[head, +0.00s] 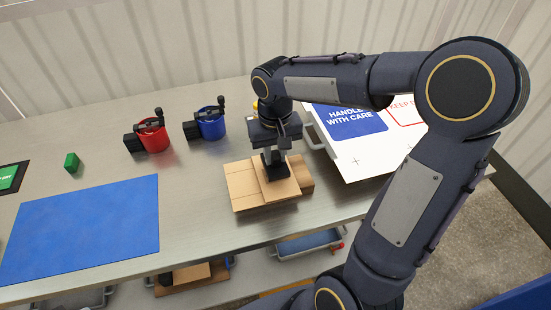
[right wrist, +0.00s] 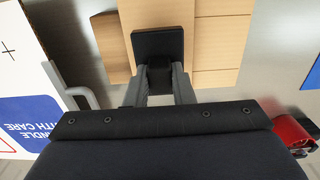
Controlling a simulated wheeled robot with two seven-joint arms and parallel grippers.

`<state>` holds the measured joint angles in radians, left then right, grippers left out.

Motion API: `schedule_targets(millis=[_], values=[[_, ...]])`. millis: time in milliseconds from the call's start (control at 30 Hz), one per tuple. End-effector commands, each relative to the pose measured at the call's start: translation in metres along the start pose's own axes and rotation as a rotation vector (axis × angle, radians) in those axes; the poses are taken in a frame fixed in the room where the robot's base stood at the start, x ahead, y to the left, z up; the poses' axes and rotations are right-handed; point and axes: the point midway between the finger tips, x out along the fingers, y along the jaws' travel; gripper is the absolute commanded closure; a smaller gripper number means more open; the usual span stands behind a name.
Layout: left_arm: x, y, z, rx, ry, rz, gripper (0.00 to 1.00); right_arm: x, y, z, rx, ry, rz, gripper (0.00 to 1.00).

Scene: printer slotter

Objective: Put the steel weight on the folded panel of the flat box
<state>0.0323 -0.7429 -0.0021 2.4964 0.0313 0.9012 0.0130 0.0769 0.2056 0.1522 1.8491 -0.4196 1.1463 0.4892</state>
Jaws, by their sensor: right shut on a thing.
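The flat cardboard box (head: 242,187) lies on the steel table, and its folded panel (head: 282,189) lies across its top. The dark steel weight (head: 276,171) is upright over the folded panel and appears to rest on it; a tiny gap cannot be ruled out. My right gripper (head: 274,155) points down from above, shut on the weight's upper part. In the right wrist view, the two fingers (right wrist: 159,82) clasp the narrow grip of the weight (right wrist: 158,45), with the cardboard of the box (right wrist: 222,32) around its base. My left gripper is not in view.
A blue mat (head: 85,228) and a green block (head: 72,162) are at left. A white printed sheet (head: 354,158) lies right of the box. Bare table separates mat and box.

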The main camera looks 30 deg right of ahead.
Motion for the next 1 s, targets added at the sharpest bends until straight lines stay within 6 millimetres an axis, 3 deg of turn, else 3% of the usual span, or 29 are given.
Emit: schedule_targets(millis=[133, 533, 567, 700, 1000], values=[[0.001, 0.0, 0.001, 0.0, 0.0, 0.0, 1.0, 0.02, 0.001, 0.001, 0.0, -0.003, 0.001, 1.0], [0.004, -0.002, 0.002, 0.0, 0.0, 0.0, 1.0, 0.026, 0.0, 0.001, 0.0, -0.001, 0.001, 1.0], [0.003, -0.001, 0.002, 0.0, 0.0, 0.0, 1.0, 0.026, 0.001, 0.002, 0.0, -0.002, 0.001, 0.76], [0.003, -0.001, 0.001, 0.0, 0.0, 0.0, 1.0, 0.025, 0.0, 0.002, 0.0, -0.002, 0.001, 0.57], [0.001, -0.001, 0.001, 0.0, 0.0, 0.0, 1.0, 0.023, 0.0, 0.002, 0.0, -0.002, 0.001, 0.57]])
